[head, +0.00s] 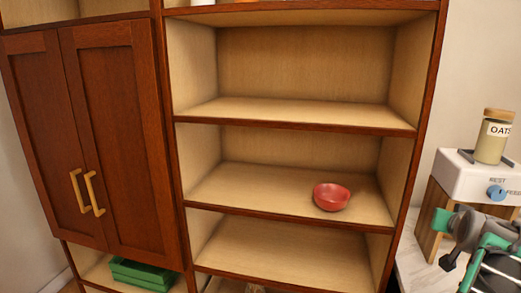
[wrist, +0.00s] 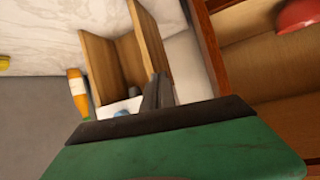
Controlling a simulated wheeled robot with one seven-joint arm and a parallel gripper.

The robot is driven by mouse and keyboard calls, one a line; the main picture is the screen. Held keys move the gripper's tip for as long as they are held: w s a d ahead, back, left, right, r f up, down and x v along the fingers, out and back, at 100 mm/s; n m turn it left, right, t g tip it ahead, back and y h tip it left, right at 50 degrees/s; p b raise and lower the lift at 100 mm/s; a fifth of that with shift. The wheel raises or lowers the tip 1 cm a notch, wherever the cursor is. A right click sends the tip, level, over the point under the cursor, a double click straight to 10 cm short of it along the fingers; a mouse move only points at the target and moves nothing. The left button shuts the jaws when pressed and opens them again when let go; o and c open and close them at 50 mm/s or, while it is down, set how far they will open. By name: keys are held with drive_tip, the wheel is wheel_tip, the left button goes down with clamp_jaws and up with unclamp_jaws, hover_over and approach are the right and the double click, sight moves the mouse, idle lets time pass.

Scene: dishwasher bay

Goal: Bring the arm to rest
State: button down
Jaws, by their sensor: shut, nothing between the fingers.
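My gripper (wrist: 157,88) shows in the wrist view as dark fingers close together above its green body, with nothing between them. Parts of my green and grey arm show at the lower right edge of the head view, in front of the counter and right of the shelves. The gripper is apart from the shelves and from the red bowl (head: 331,197), which stands upright on a middle shelf. Part of the bowl also shows at the top right of the wrist view (wrist: 297,14).
A white box with a blue knob (head: 496,192) carries an oats jar (head: 492,137) near my arm. A brown cabinet (head: 110,130) has shut doors. A green crate (head: 142,274) sits low. An orange bottle (wrist: 77,88) stands beside wooden panels (wrist: 103,68). The upper shelf is empty.

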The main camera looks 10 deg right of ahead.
drive_tip(key=s+a+f+g+y, duration=0.3)
drive_tip(key=s+a+f+g, duration=0.15)
drive_tip(key=a+f, duration=0.5)
drive_tip(key=s+a+f+g+y, duration=0.3)
drive_tip(key=s+a+f, duration=0.2)
drive_tip(key=a+f, duration=0.5)
drive_tip(key=w+a+n+y, duration=0.1)
drive_tip(key=a+n, duration=0.3)
drive_tip(key=a, duration=0.8)
drive_tip(key=w+a+n+t+y, duration=0.1)
drive_tip(key=w+a+n, duration=0.2)
drive_tip(key=a, duration=1)
drive_tip(key=shift+w+r+n, duration=0.15)
drive_tip(key=shift+r+n, duration=0.3)
drive_tip(key=shift+n, duration=0.75)
drive_tip(key=shift+a, duration=0.1)
